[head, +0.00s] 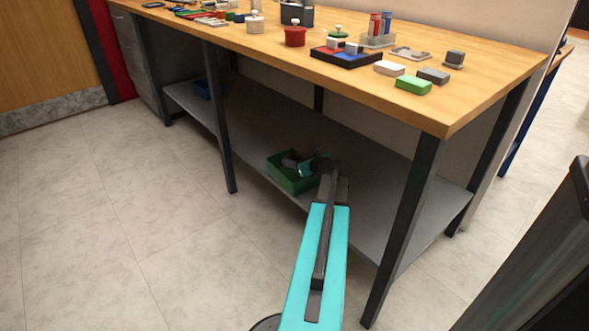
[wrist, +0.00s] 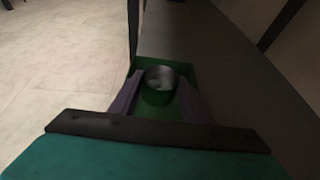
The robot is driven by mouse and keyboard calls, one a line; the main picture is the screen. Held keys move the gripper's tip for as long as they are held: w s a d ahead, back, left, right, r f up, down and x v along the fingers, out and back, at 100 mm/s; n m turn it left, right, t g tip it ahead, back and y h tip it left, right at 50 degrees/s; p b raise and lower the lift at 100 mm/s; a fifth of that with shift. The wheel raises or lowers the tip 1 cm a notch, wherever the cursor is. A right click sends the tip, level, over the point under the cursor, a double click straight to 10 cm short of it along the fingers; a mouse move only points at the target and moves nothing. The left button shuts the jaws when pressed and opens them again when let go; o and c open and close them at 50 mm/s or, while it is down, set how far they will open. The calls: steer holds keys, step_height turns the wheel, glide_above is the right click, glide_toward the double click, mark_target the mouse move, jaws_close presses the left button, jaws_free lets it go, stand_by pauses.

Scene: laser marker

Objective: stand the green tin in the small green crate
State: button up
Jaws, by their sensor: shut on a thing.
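The green tin (wrist: 158,96) is a short cylinder with a grey metallic top, upright between the fingers of my gripper (wrist: 158,100) in the wrist view. My gripper is shut on it. The small green crate (head: 291,184) stands on the lower shelf in the head view, and my gripper (head: 303,166) reaches into or just over it. In the wrist view the crate (wrist: 187,72) surrounds the tin's outline. I cannot tell whether the tin touches the crate's floor. In the head view the tin is not clearly visible behind the gripper.
The grey lower shelf (head: 375,200) has free room right of the crate. The wooden tabletop (head: 480,75) is above it, with a green block (head: 413,85) and other items. Table legs (head: 218,120) stand on both sides.

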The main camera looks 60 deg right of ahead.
stand_by(0.3)
steer(key=shift+w+d+f+b, duration=0.2)
steer(key=shift+d+b, duration=0.15)
steer(key=shift+d, duration=0.15)
steer(key=shift+a+f+b, duration=0.1)
steer(key=shift+f+b, duration=1.05)
steer(key=shift+f, duration=0.45)
steer(key=shift+f, duration=0.55)
steer(key=o, duration=1.2)
steer(key=shift+r, duration=0.1)
